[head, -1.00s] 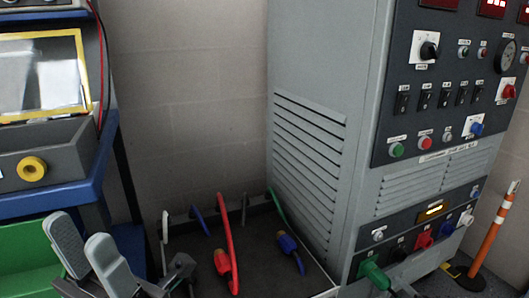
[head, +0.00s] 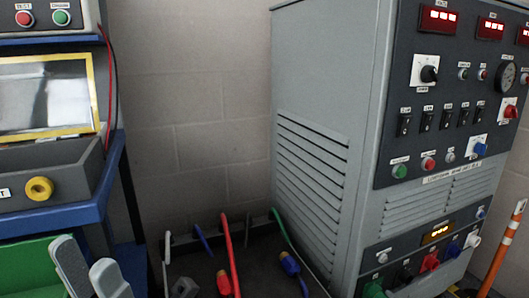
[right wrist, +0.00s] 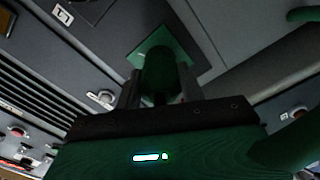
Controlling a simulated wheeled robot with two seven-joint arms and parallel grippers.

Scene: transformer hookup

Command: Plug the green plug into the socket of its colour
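The green plug (right wrist: 160,75) is in the right wrist view, end-on to the green square socket (right wrist: 152,43) on the cabinet panel. It appears seated there; its front end is hidden. My right gripper (right wrist: 160,88) has a finger on each side of the plug, close against it, and looks shut on it. In the head view, green shows at the panel's lower left (head: 374,289), cut by the bottom edge; my right gripper does not show there. My left gripper (head: 88,280) is at the lower left, fingers apart and empty.
A green cable (head: 287,238) runs beside the cabinet. A red plug (head: 226,284) and a blue plug (head: 290,264) stand at the dark rack by the wall. Black, red (head: 430,262), blue and white sockets continue along the panel. A blue bench (head: 70,215) stands left.

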